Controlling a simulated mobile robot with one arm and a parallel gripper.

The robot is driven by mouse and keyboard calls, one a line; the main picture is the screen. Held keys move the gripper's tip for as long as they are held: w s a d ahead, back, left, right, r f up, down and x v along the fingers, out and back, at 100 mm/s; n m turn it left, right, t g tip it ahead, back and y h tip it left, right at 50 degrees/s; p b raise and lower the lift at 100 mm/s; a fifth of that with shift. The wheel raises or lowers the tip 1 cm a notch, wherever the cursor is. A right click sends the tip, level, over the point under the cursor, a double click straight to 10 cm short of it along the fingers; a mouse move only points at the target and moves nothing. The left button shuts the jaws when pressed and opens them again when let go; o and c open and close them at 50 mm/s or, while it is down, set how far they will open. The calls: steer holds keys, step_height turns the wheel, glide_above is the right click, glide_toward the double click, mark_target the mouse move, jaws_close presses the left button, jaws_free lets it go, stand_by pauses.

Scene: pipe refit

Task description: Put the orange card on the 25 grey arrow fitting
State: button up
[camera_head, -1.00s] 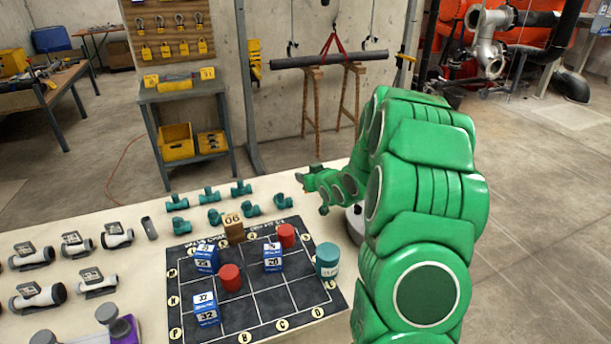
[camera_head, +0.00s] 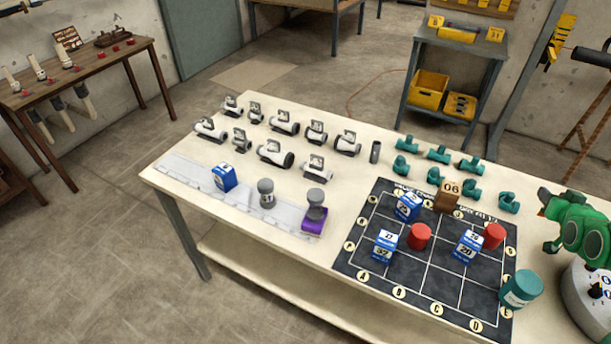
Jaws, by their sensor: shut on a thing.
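My gripper (camera_head: 545,196) is at the right edge, at the end of the green arm, above the table's right side. It is small and dark here. It is shut; a speck of orange showed at its tip a second ago, but the orange card cannot be made out now. Several white-grey fittings with dark ends and small grey tags stand at the table's back left, such as one fitting (camera_head: 284,122) and another (camera_head: 276,153). Their tag numbers are too small to read, so I cannot tell which is 25. My gripper is well to the right of them.
A black grid mat (camera_head: 365,255) holds blue-white boxes, red cylinders (camera_head: 420,236) and a wooden 06 block (camera_head: 447,196). Several teal fittings (camera_head: 438,153) stand behind it. A teal canister (camera_head: 520,289) is at the right.

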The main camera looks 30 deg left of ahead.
steer(key=a+r+n+g+y, duration=0.25)
steer(key=a+n+y, duration=0.4)
steer(key=a, duration=3.35)
steer(key=s+a+n+g+y, duration=0.1)
steer(key=s+a+n+g, duration=0.1)
steer(key=s+a, duration=0.7)
steer(key=s+a+r+n+g+y, duration=0.15)
steer(key=s+a, duration=0.45)
steer(key=a, duration=0.7)
steer(key=s+a+n+g+y, duration=0.2)
steer(key=s+a, duration=0.5)
steer(key=a, duration=0.5)
steer(key=shift+w+d+f, duration=0.1)
steer(key=shift+d+f, duration=0.05)
steer(key=shift+f, duration=1.7)
steer(key=shift+d+f, duration=0.1)
steer(key=shift+f, duration=1.75)
steer(key=o, duration=0.6)
steer(key=shift+f, duration=0.15)
steer(key=shift+c, duration=0.2)
steer(key=o, duration=0.5)
steer(key=shift+c, duration=0.2)
